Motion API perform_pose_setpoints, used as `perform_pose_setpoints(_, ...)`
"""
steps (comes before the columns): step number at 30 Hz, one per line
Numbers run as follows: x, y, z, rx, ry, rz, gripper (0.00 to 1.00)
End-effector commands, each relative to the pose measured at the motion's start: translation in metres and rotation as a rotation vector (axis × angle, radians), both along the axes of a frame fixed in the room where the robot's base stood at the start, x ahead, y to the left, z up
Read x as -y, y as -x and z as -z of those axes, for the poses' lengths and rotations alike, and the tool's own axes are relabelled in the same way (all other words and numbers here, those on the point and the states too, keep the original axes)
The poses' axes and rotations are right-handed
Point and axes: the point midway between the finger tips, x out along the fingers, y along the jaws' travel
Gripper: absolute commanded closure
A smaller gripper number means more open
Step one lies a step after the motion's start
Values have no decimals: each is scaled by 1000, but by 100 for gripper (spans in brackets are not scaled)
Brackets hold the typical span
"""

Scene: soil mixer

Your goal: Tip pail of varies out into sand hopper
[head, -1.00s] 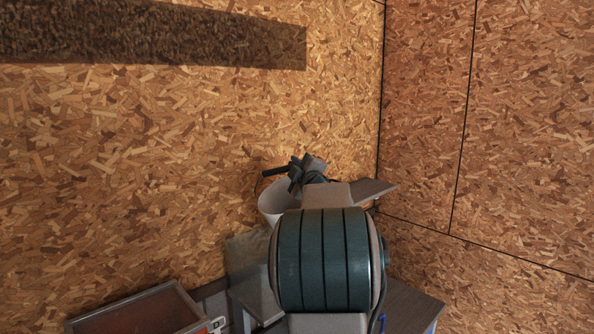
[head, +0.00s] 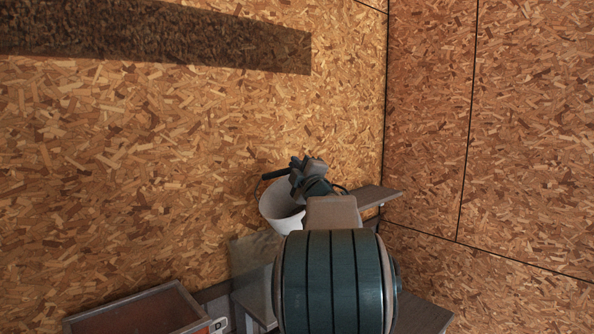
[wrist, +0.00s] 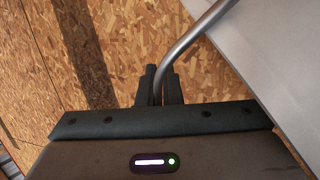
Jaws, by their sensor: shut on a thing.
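The white pail (head: 281,208) hangs high in front of the wood-chip wall in the head view, slightly tilted, its lower right hidden behind my arm. My gripper (head: 297,172) is at the pail's top. In the wrist view my gripper (wrist: 158,84) is shut on the pail's bent metal handle (wrist: 190,40), and the pail's pale wall (wrist: 265,55) fills the right side. The pail's contents are not visible. An open box with a grey rim (head: 125,302) and a brownish inside stands at the lower left, apart from the pail; I cannot tell whether it is the sand hopper.
A translucent grey panel (head: 252,262) stands below the pail, left of my arm. A grey shelf or board (head: 376,197) sticks out right of my arm, near the corner. A grey surface (head: 424,314) shows at the lower right. The wall behind the pail is bare.

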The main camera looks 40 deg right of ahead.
Motion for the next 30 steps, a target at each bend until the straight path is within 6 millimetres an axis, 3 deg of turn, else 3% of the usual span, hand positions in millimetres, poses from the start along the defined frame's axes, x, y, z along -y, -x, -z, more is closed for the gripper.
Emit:
perform_pose_setpoints(1, 6, -3, 27, -41, -2, 16, 100)
perform_pose_setpoints(16, 6, 0, 40, -17, 59, 16, 100)
perform_pose_setpoints(30, -12, 2, 46, 11, 125, 12, 100)
